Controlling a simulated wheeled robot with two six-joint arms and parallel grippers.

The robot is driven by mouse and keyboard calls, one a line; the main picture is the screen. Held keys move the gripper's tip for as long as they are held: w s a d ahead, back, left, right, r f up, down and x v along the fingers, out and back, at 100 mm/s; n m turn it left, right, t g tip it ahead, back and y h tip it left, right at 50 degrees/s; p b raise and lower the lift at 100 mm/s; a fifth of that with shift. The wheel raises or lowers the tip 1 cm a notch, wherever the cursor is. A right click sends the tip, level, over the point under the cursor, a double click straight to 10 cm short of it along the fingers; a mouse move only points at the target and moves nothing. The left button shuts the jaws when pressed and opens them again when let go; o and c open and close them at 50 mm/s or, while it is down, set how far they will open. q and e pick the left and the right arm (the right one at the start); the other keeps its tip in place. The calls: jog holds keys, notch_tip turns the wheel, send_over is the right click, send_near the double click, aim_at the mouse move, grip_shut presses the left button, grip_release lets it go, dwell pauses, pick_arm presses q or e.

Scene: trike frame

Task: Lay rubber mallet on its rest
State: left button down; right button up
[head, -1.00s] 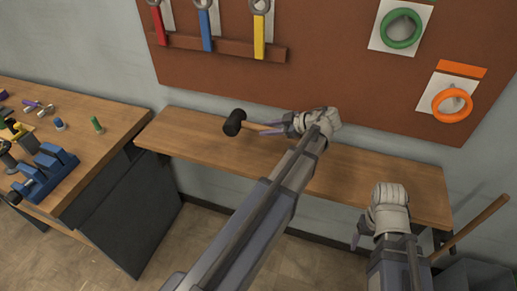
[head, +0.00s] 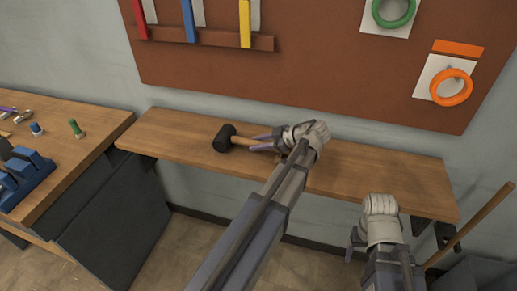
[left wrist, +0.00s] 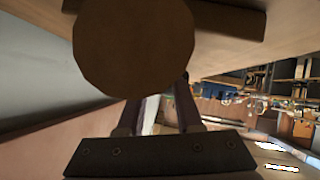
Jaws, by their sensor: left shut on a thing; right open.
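The rubber mallet has a black head (head: 224,138) and a wooden handle (head: 245,142). My left gripper (head: 265,142) is shut on the handle, with the head pointing left, over the narrow wooden bench. The mallet is low at the bench top; I cannot tell whether it touches. In the left wrist view a large brown round end, probably the handle's butt (left wrist: 133,45), hides much of the space around the fingers (left wrist: 160,108). No mallet rest can be made out clearly. My right gripper (head: 353,243) is open and empty, below the bench's front edge at the right.
The narrow bench (head: 180,130) is mostly bare. A workbench with a blue vise (head: 25,175) stands at left. A wooden stick (head: 470,225) leans at right.

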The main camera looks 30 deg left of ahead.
pick_arm(q)
jog(key=shift+f, duration=0.1)
jog(key=c, duration=0.6)
grip_release()
